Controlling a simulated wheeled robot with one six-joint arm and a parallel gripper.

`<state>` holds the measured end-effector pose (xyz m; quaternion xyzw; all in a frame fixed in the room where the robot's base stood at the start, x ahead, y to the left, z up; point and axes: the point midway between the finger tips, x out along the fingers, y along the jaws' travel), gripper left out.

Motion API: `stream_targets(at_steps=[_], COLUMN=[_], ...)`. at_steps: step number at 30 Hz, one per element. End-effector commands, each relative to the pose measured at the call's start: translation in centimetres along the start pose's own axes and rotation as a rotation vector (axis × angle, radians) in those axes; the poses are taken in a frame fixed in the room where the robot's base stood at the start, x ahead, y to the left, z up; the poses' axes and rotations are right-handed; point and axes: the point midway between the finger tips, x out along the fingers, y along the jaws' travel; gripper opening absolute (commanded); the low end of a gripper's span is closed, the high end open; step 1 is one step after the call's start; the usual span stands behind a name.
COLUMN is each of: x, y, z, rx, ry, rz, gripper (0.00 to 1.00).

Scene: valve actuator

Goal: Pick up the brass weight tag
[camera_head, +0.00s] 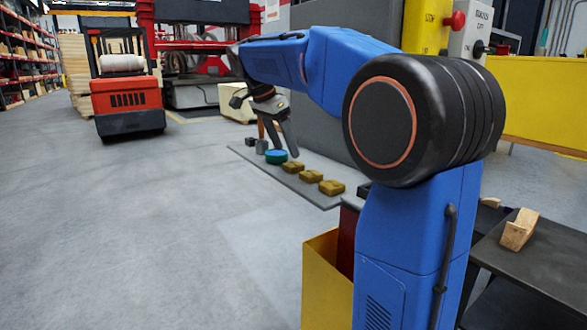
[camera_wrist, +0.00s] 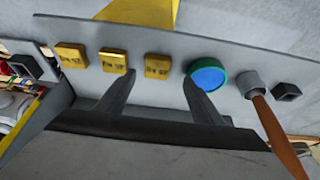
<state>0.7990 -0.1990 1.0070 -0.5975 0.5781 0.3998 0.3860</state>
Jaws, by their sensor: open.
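Three brass-coloured blocks with dark markings sit in a row on a grey strip (camera_head: 240,149). In the wrist view they are the left block (camera_wrist: 71,55), the middle block (camera_wrist: 114,61) and the right block (camera_wrist: 163,67). In the head view they are the near block (camera_head: 331,187), the middle block (camera_head: 311,176) and the far block (camera_head: 292,167). I cannot tell which is the weight tag. My gripper (camera_head: 285,152) is open and empty, near the far end of the strip. In the wrist view the far block shows between its fingers.
Beside the blocks stand a green-rimmed blue disc (camera_wrist: 208,75), a grey mallet head (camera_wrist: 248,84) with a wooden handle, and a dark square piece (camera_wrist: 287,91). A yellow bin (camera_head: 322,285) and a dark table (camera_head: 550,255) are near my base.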

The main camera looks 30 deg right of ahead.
Motion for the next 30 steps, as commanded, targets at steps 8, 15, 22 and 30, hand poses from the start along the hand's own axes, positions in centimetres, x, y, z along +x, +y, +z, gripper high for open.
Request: stream_targets(at_steps=[8, 15, 22, 30], x=[2.4, 5.1, 5.4, 5.4], y=[0.5, 0.6, 0.6, 0.6], z=[-0.1, -0.2, -0.2, -0.2], rx=[0.001, 0.0, 0.0, 0.0], ry=[0.0, 0.0, 0.0, 0.0], rz=[0.0, -0.001, -0.001, -0.001], gripper=[0.61, 0.61, 0.61, 0.14])
